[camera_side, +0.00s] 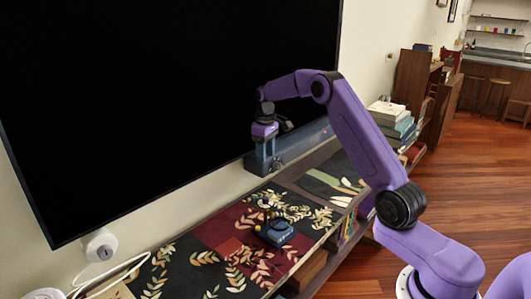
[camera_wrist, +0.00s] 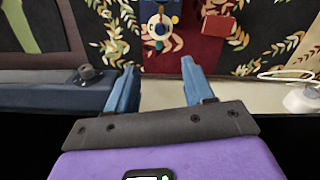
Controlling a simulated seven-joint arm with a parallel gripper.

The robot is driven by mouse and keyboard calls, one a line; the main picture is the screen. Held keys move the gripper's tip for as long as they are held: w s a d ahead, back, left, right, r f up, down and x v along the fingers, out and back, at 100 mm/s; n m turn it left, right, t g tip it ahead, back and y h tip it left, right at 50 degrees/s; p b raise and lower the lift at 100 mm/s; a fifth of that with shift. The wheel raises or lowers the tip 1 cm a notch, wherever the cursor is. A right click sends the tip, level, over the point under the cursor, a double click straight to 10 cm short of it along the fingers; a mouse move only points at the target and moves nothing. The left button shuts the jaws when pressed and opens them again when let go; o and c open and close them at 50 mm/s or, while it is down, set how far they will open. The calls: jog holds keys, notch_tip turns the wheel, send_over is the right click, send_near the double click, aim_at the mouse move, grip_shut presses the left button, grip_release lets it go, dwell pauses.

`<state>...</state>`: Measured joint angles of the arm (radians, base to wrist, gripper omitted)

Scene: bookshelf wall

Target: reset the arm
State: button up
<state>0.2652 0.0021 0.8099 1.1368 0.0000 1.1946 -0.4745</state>
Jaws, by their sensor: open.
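My purple arm reaches in from the right in the side view. My gripper (camera_side: 265,160) points down in front of the large black screen, above the back of the shelf top. In the wrist view my gripper (camera_wrist: 160,88) shows two blue fingers spread apart with nothing between them. Its fingers are clear of the objects on the cloth. Small parts of the fingers are hard to make out against the dark screen in the side view.
A blue toy-like object with a yellow part (camera_side: 277,231) and a red block (camera_side: 229,247) lie on the leaf-patterned cloth (camera_side: 205,272). A long dark bar (camera_side: 295,148) stands below the screen, close to my gripper. Stacked books (camera_side: 393,122) stand at the far right end.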

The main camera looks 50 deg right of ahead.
jog(key=s+a+r+n, duration=0.1)
jog(key=s+a+r, duration=0.1)
jog(key=a, duration=0.4)
jog(key=s+a+r+n, duration=0.1)
jog(key=s+a+r, duration=0.1)
jog(key=a, duration=0.5)
jog(key=s+a+r+n, duration=0.2)
jog(key=s+a+n, duration=0.1)
jog(key=s+a, duration=0.85)
jog(key=s+d+f+n, duration=0.1)
jog(key=s+n, duration=0.1)
jog(key=s, duration=1.2)
jog(key=s+d+f+n, duration=0.1)
jog(key=s+n, duration=0.2)
jog(key=s, duration=1.1)
jog(key=shift+s+d, duration=0.15)
jog(key=shift+d, duration=0.25)
jog(key=shift+r, duration=0.1)
